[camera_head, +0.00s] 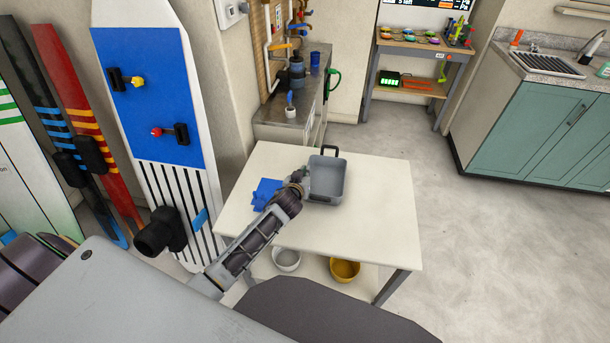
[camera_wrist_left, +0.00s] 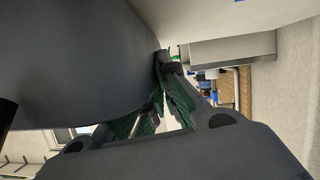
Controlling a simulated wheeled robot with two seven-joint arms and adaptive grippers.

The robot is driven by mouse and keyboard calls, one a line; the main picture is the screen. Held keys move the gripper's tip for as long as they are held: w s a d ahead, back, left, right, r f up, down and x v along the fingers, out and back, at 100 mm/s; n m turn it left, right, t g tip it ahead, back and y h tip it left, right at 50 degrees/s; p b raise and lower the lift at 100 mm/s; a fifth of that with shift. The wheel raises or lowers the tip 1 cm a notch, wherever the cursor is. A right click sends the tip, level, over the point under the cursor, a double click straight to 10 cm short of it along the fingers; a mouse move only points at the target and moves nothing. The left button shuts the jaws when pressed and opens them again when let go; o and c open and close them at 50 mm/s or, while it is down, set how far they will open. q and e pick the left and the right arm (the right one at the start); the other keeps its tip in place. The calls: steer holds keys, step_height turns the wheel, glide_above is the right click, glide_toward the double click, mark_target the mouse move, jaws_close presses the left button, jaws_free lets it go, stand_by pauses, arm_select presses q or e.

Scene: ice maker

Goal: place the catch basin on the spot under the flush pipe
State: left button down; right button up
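The catch basin (camera_head: 327,180), a grey open tub with a black handle at its far end, is at the white table's far edge in the head view. I cannot tell whether it rests on the table or is slightly raised. My left gripper (camera_head: 299,179) is at its left rim. In the left wrist view the green-padded fingers (camera_wrist_left: 165,85) close towards each other at the tips beside a large dark grey surface, and appear shut on the rim; the contact is partly hidden. Flush pipes (camera_head: 274,42) run along the back wall. My right gripper is out of view.
The white table (camera_head: 365,220) has a blue cloth-like item (camera_head: 265,192) left of the basin. Bowls (camera_head: 344,269) are below it. A counter (camera_head: 285,122) stands behind, with a blue cup (camera_head: 315,60). Boards (camera_head: 160,100) lean at left. Floor at right (camera_head: 500,250) is clear.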

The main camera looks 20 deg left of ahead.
arm_select(q)
steer(key=shift+f, duration=0.1)
stand_by(0.3)
steer(key=c, duration=1.6)
jaws_free()
steer(key=shift+c, duration=0.2)
steer(key=shift+s+r, duration=0.1)
steer(key=shift+r, duration=0.1)
steer(key=v, duration=1.1)
steer(key=shift+s+r+p, duration=0.15)
steer(key=shift+s+p, duration=0.15)
steer(key=shift+s, duration=0.05)
steer(key=shift+o, duration=0.5)
